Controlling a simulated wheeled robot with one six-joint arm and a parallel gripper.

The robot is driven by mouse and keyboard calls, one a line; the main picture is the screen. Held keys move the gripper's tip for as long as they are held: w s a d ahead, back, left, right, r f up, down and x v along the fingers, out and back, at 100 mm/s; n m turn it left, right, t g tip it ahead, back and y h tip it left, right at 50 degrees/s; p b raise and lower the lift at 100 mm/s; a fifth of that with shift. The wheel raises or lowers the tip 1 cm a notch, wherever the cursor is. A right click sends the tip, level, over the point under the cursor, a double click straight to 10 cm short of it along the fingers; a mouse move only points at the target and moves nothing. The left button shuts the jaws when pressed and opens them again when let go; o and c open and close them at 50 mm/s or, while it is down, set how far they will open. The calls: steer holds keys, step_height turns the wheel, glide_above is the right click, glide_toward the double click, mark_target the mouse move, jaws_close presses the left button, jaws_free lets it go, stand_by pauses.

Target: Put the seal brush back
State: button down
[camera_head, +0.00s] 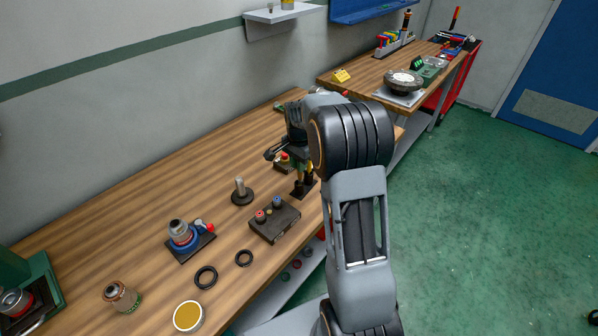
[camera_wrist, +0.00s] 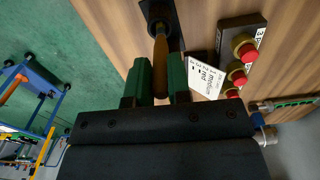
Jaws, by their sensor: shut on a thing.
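The seal brush has an orange-brown handle (camera_wrist: 160,62) that runs between the two green fingers of my gripper (camera_wrist: 157,82) in the wrist view. My gripper is shut on this handle. The brush's far end meets a dark holder (camera_wrist: 176,40) at the top of that view; I cannot tell whether it is seated in it or just above it. In the head view my gripper (camera_head: 304,160) is over the bench, partly hidden by my arm, with the black base of the holder (camera_head: 303,190) just below it.
A dark box with red and blue knobs (camera_head: 275,222) stands near the holder. A round-based post (camera_head: 241,192), a blue vise-like fixture (camera_head: 184,236) and black rings (camera_head: 206,277) lie farther left. A white printed card (camera_wrist: 205,75) and red buttons (camera_wrist: 245,47) are close to my gripper's right.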

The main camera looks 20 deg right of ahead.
mark_target(299, 177)
step_height(299, 177, down, 2)
steer(key=shift+f, duration=0.2)
steer(key=shift+s+f, duration=0.2)
steer(key=shift+f, duration=0.5)
steer(key=c, duration=1.4)
jaws_free()
steer(key=shift+o, duration=0.6)
steer(key=shift+w, duration=0.15)
steer(key=shift+o, duration=1.1)
steer(key=shift+r+p, duration=0.15)
steer(key=shift+p, duration=0.15)
